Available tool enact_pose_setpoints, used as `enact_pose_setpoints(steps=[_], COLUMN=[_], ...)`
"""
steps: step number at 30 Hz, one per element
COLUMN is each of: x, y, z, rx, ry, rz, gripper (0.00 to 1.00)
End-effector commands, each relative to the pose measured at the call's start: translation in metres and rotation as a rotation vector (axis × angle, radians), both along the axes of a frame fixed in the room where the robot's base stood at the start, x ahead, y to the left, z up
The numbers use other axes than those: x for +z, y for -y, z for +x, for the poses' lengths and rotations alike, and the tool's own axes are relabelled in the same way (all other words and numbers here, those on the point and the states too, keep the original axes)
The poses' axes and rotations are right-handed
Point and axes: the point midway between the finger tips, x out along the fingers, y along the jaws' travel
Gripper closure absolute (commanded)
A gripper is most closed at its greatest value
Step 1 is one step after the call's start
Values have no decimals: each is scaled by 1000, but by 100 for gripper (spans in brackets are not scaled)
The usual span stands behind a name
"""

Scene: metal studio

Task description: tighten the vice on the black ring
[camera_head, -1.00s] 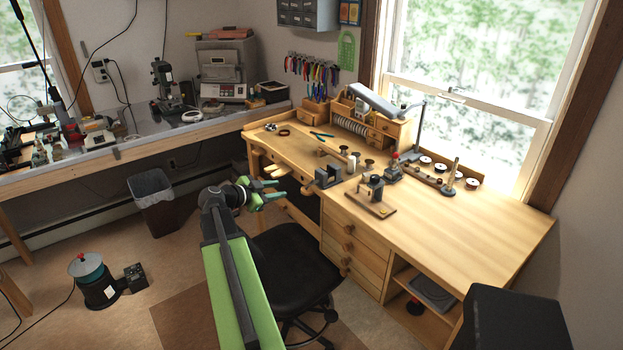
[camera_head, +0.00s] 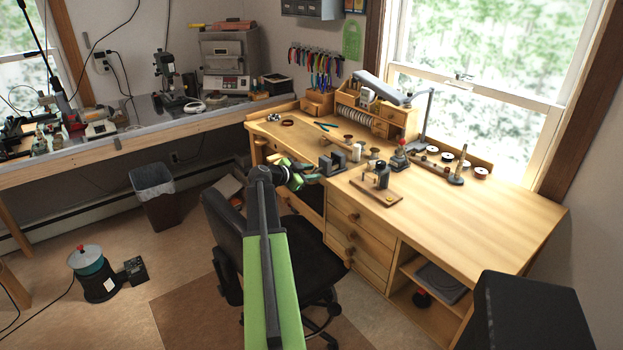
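A small grey vice (camera_head: 333,163) with two block-like jaws stands near the front edge of the wooden bench (camera_head: 480,220). I cannot make out a ring between its jaws at this size. My gripper (camera_head: 312,177), green and dark, is at the bench's front edge, just left of and in front of the vice. Its fingers are small and overlap the bench, so their opening and any contact with the vice are unclear.
A wooden stand with a dark bottle (camera_head: 377,187) is right of the vice. Blue pliers (camera_head: 325,127) lie behind it. Small spools and a red-topped bottle (camera_head: 400,158) stand nearby. A black chair (camera_head: 285,250) is below my arm. The bench's right side is clear.

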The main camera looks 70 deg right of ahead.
Motion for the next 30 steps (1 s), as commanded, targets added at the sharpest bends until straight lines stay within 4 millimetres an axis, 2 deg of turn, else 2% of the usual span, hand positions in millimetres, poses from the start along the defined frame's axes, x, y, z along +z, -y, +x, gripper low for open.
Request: enact_pose_setpoints(steps=[10,18,24,25,30], x=[-2,-1,-1,-1,-1], y=[5,5,5,-7,4], z=[-3,-3,-2,-3,-1], rx=[0,0,2,3,0], ry=[0,0,0,-1,-12], rz=[0,0,-1,-1,7], gripper=[67,100,100,100,100])
